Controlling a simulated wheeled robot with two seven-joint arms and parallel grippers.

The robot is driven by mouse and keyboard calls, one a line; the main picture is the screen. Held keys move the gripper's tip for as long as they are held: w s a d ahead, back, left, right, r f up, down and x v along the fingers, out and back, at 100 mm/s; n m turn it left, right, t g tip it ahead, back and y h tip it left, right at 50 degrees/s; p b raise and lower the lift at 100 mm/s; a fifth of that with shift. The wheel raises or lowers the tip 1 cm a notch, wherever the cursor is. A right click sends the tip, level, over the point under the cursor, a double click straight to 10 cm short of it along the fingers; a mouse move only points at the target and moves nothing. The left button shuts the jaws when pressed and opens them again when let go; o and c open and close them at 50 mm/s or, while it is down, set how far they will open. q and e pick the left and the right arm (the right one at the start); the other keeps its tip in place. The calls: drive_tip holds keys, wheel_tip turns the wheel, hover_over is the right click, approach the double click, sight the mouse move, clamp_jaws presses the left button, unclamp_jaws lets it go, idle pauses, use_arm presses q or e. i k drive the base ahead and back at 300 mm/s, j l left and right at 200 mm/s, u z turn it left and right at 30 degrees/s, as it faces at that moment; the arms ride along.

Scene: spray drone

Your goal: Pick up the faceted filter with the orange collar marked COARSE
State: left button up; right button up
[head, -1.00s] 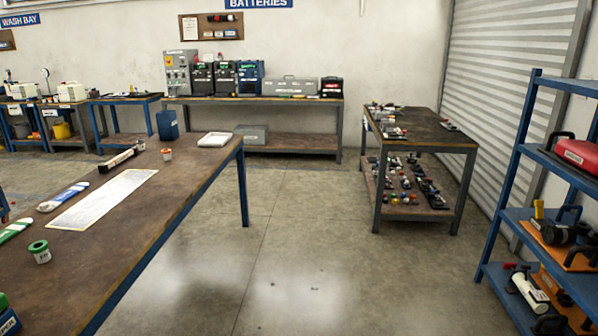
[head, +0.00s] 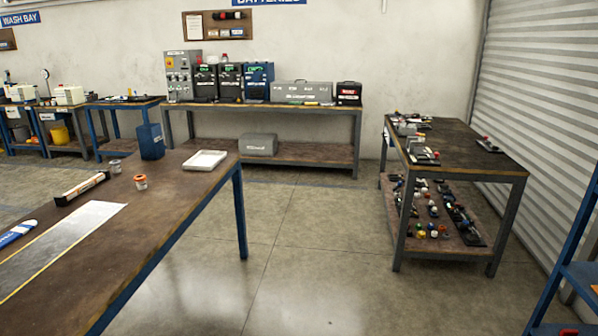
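A small pale filter with an orange collar (head: 141,182) stands upright on the brown-topped table (head: 165,215) at the left. It is too small for me to read any marking or make out facets. A small grey filter-like piece (head: 115,166) stands just behind it to the left. Neither of my grippers is in view.
Near the filter are a blue container (head: 151,141), a white tray (head: 205,160), a dark-and-white bar (head: 82,188) and a pale sheet (head: 70,240). A grey-legged bench (head: 470,150) with small parts stands right. Blue shelving (head: 575,270) is at lower right. The floor between is clear.

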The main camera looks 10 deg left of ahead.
sight(140, 179)
drive_tip(key=i+l+u, duration=0.1)
drive_tip(key=i+u, duration=0.3)
drive_tip(key=i+l+u, duration=0.35)
drive_tip(key=i, duration=0.15)
drive_tip(key=i+l+u, duration=0.25)
drive_tip(key=i+u, duration=0.15)
drive_tip(key=i+l+u, duration=0.4)
drive_tip(key=l+u, duration=0.15)
drive_tip(key=i+l+u, duration=0.15)
drive_tip(key=l+u, duration=0.15)
drive_tip(key=i+l+u, duration=0.1)
drive_tip(key=l+u, duration=0.2)
drive_tip(key=l, duration=0.15)
drive_tip(key=i+l+u, duration=0.1)
drive_tip(key=l+u, duration=0.15)
drive_tip(key=l, duration=0.15)
drive_tip(key=l+u, duration=0.2)
drive_tip(key=l, duration=0.35)
